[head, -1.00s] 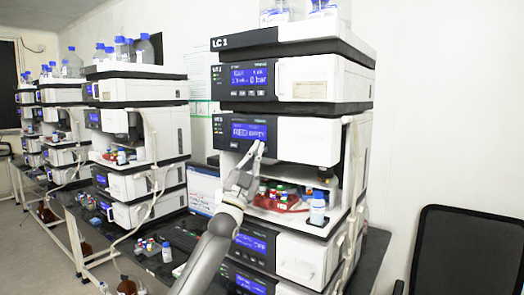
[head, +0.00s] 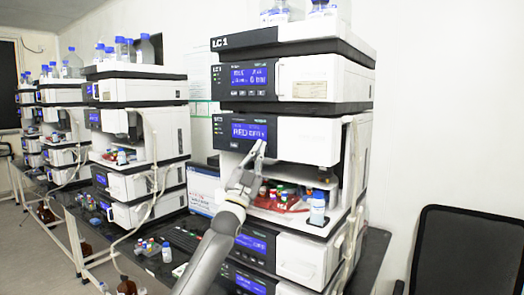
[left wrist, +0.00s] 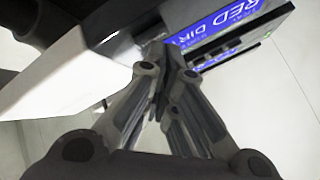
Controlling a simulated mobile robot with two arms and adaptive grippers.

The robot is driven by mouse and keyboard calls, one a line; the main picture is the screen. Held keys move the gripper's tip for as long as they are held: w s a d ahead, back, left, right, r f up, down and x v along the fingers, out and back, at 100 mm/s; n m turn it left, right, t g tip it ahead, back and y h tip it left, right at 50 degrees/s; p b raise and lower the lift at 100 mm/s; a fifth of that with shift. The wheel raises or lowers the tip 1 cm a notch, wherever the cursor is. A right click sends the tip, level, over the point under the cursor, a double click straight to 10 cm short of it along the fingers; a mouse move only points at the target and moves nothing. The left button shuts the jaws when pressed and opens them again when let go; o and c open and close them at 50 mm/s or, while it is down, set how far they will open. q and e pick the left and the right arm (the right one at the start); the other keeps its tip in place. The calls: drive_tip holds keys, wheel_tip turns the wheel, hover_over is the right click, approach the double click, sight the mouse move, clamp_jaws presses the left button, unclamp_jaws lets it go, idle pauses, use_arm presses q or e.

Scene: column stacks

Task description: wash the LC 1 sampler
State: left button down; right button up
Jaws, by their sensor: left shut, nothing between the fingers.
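The LC 1 stack (head: 300,45) stands right of centre in the head view, with its name on the top module. Its sampler module (head: 307,138) has a blue display (head: 248,131) with text starting "RED". A row of small buttons (left wrist: 215,52) lies along the display. My left gripper (head: 259,146) is shut and empty, its tips close to the panel under the display. In the left wrist view the gripper (left wrist: 172,55) overlaps the panel; contact cannot be told. My right gripper is not in view.
Below the sampler front, an open bay holds a red tray (head: 284,207) with several vials. A blue-capped bottle (head: 317,210) stands at its right front. More stacks (head: 137,90) stand farther left. A chair (head: 455,250) is right.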

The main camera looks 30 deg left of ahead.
use_arm(q)
drive_tip(key=shift+w, duration=0.3)
drive_tip(key=shift+s, duration=0.1)
idle(0.4)
drive_tip(key=shift+s, duration=0.75)
drive_tip(key=shift+s+a, duration=0.15)
drive_tip(key=shift+s, duration=1.1)
drive_tip(key=shift+s+a, duration=0.1)
drive_tip(key=shift+s, duration=1.15)
drive_tip(key=shift+f, duration=0.1)
